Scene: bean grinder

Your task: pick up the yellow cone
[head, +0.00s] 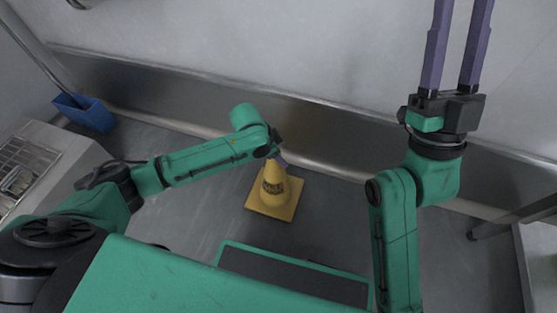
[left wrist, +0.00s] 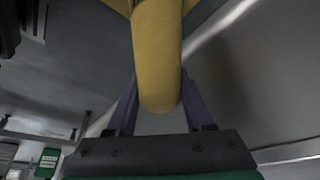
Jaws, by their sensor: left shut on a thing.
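The yellow cone (head: 274,183) is upright with a square yellow base and a dark label on its side. My left gripper (head: 281,158) is at the cone's top, its fingers mostly hidden by the wrist in the head view. In the left wrist view, the cone's rounded tip (left wrist: 158,60) lies between the two purple fingers, which are shut on it. I cannot tell whether the base touches the floor. My right gripper (head: 455,45) is raised at the upper right, pointing up, with its purple fingers apart and nothing between them.
The cone is over a grey floor (head: 215,215), near a metal-skirted wall (head: 330,135). A table or counter (head: 540,255) stands at the right edge.

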